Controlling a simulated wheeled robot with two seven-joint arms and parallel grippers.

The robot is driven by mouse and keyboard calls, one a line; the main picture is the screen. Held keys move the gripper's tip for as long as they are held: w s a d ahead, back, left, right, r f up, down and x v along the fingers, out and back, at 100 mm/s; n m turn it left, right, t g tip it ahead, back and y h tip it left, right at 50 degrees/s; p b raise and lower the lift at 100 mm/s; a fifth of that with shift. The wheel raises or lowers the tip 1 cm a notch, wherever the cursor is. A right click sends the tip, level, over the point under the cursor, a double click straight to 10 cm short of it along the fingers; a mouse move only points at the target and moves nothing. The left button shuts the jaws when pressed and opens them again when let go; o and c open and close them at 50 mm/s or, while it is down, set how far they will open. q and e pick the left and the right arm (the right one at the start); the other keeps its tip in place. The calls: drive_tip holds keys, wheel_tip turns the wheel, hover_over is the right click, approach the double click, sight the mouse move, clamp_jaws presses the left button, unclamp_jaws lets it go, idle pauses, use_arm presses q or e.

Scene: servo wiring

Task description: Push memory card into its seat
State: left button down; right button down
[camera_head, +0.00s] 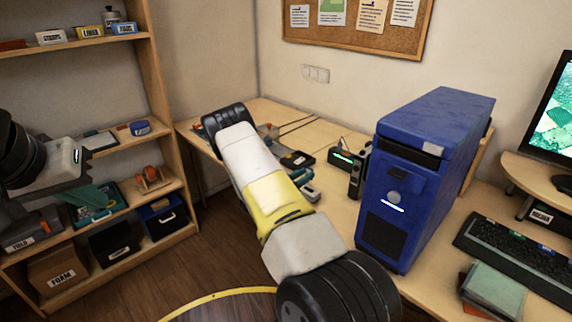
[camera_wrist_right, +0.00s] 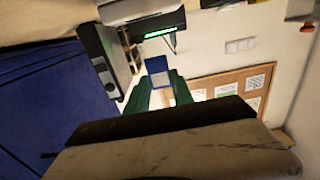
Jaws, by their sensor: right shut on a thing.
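A small blue card with a pale face (camera_wrist_right: 157,70), which I take for the memory card, sits between the dark green fingers of my right gripper (camera_wrist_right: 160,90) in the right wrist view. The gripper is shut on it. Beyond its tip is a dark device with a green-lit strip (camera_wrist_right: 160,32), likely the seat. The card appears apart from it, but the depth is unclear. In the head view the device (camera_head: 345,158) stands on the desk, left of the blue computer tower; my right arm hides the card. My left gripper (camera_head: 88,196) is by the shelf, its finger gap unclear.
The blue computer tower (camera_head: 420,170) stands close right of the device. A small black box with a knob (camera_head: 357,176) is between them. A keyboard (camera_head: 520,255) and monitor (camera_head: 555,120) are at the right. A shelf (camera_head: 165,110) with bins fills the left.

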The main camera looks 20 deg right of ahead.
sight(304, 189)
drive_tip(key=shift+f, duration=1.95)
drive_tip(key=shift+f, duration=1.45)
drive_tip(key=c, duration=1)
unclamp_jaws()
drive_tip(key=v, duration=0.7)
drive_tip(key=shift+s+a, duration=0.15)
drive_tip(key=shift+a, duration=0.2)
